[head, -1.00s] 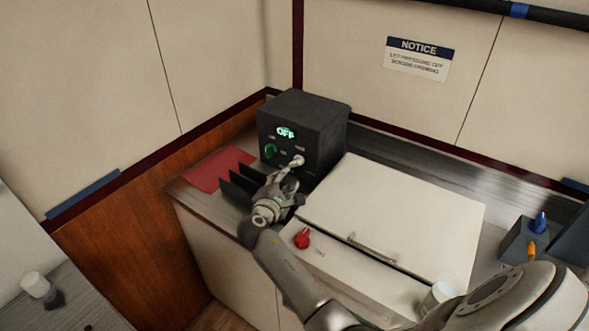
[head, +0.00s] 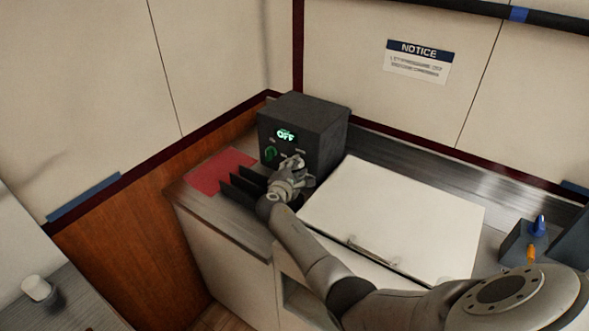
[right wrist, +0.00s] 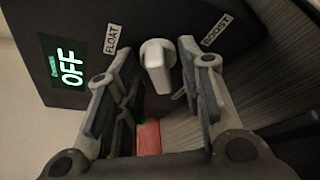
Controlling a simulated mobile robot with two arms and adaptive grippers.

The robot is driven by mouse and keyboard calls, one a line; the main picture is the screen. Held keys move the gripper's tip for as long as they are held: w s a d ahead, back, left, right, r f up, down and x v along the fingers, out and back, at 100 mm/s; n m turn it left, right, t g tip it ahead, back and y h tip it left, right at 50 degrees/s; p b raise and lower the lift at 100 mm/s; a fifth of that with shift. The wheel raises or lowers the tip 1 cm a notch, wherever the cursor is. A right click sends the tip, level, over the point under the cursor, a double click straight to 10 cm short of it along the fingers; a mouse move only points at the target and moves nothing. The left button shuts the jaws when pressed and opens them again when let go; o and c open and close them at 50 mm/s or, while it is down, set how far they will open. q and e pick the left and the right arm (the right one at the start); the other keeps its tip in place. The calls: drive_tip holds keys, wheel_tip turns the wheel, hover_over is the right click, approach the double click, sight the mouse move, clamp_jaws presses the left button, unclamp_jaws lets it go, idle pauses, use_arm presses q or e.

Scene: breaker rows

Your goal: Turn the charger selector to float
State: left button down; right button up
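The dark charger box (head: 325,130) stands at the back corner of the counter, with a lit green OFF display (head: 286,134) on its front. Its white selector knob (right wrist: 157,64) shows in the right wrist view between the FLOAT label (right wrist: 112,38) and the BOOST label (right wrist: 216,30). The knob's long grip points down in that view. My right gripper (head: 297,165) is at the box front and largely hides the knob in the head view. Its fingers (right wrist: 160,70) are open on either side of the knob, with visible gaps. My left gripper is out of view.
A white lid with a handle (head: 395,215) covers the counter at right.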

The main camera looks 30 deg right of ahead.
drive_tip(key=c, duration=0.7)
drive_tip(key=shift+s+r, duration=0.1)
clamp_jaws()
drive_tip(key=shift+r, duration=0.15)
